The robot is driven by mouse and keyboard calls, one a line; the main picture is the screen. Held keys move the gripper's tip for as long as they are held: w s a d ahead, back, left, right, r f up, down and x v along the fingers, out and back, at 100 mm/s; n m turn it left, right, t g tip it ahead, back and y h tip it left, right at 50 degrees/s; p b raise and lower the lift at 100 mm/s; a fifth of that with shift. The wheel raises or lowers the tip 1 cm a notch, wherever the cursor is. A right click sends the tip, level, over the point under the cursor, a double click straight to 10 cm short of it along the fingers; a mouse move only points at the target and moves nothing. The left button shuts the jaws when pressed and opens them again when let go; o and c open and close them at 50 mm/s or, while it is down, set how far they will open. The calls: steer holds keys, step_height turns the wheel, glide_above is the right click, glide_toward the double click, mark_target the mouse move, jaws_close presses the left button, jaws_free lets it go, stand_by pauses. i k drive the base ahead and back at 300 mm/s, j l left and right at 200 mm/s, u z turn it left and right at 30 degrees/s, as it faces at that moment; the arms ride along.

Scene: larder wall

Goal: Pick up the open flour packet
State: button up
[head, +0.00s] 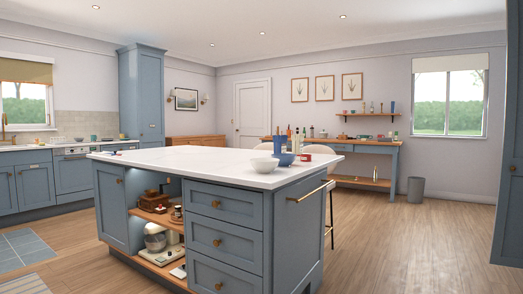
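I cannot make out an open flour packet for certain in the head view. On the near right part of the kitchen island's white top (190,163) stand a white bowl (265,165), a blue bowl (284,159), a tall blue item (277,145) and a red round item (307,157). The tall blue item is too small to identify. My gripper is not in view.
The blue island (224,205) fills the middle, with drawers and open shelves holding a mixer (155,238). A side table (395,150) with small items and a wall shelf (367,114) stand at the back. A grey bin (416,189) is beside it. Wooden floor (420,245) at right is clear.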

mark_target(297, 141)
steer(key=i+l+u, duration=0.15)
steer(key=l, duration=0.15)
steer(key=i+l+u, duration=0.3)
steer(key=l, duration=0.3)
steer(key=i+l+u, duration=0.1)
steer(key=l, duration=0.2)
steer(key=i+l+u, duration=0.15)
steer(key=l, duration=0.2)
steer(key=i+l, duration=0.1)
steer(key=l, duration=0.3)
steer(key=i+l, duration=0.15)
steer(key=l, duration=0.25)
steer(key=i+l, duration=0.1)
steer(key=l, duration=0.3)
steer(key=i+l+u, duration=0.1)
steer(key=l, duration=0.3)
steer(key=i+l, duration=0.15)
steer(key=l, duration=0.25)
steer(key=i+l, duration=0.1)
steer(key=l, duration=0.3)
steer(key=i+l, duration=0.15)
steer(key=l, duration=0.25)
